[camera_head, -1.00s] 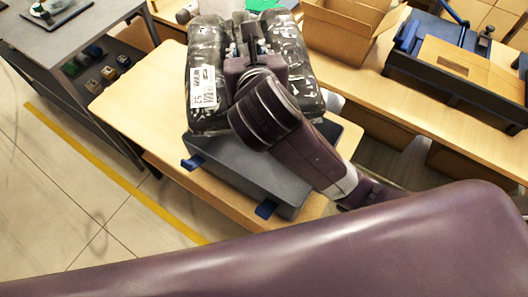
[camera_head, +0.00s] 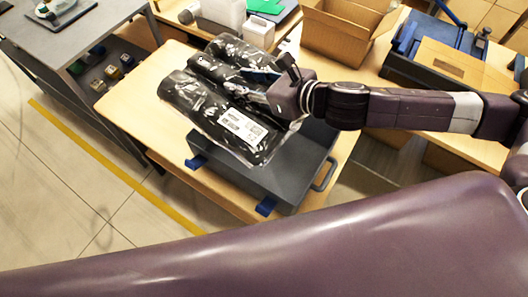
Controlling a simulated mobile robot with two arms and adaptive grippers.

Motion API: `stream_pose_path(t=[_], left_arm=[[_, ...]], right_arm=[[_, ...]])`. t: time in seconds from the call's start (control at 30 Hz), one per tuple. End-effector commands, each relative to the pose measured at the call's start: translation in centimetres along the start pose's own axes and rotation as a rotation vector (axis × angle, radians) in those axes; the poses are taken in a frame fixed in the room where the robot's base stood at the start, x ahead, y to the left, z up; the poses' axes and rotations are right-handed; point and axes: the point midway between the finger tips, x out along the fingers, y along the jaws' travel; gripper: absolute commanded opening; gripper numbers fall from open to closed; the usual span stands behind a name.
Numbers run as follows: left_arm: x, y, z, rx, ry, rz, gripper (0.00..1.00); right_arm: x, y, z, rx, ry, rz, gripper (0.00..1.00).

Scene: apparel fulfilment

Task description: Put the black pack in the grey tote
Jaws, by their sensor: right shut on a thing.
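The black pack (camera_head: 210,99) is a bundle of dark rolls in clear wrap with a white label. My right gripper (camera_head: 262,92) is shut on its right side, and its fingers are partly hidden against the wrap. The pack is tilted and covers the back left part of the grey tote (camera_head: 262,180) in the head view. The tote stands on a light wooden table, with blue tabs at its front and a handle at its right. The pack hides much of the tote's opening, so I cannot tell whether they touch. My left gripper is not in view.
An open cardboard box (camera_head: 345,32) and a blue-framed device (camera_head: 440,62) stand on the wooden bench at the back right. A white container (camera_head: 222,12) is behind the pack. A grey workbench (camera_head: 80,30) is at the upper left. The wooden table's left part (camera_head: 130,100) is bare.

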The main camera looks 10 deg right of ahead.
Motion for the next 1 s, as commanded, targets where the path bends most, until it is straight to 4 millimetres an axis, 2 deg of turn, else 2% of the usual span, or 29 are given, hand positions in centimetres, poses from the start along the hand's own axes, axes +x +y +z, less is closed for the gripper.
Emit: stream_pose_path(t=[0.03,0.3,0.47,0.57,1.0], left_arm=[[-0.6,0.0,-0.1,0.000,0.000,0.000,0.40],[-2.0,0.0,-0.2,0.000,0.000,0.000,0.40],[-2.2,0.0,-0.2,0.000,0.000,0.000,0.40],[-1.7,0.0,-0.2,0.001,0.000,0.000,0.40],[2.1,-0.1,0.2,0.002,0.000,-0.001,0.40]], right_arm=[[-0.9,-0.9,-0.2,-0.013,0.000,0.013,0.00],[-5.4,-3.3,-2.5,-0.037,-0.001,0.080,0.00],[-6.8,-3.9,-2.8,-0.037,-0.003,0.085,0.00],[-6.7,-4.0,-3.7,-0.036,-0.003,0.087,0.00],[-3.5,-4.0,-11.7,-0.032,-0.002,0.086,0.00]])
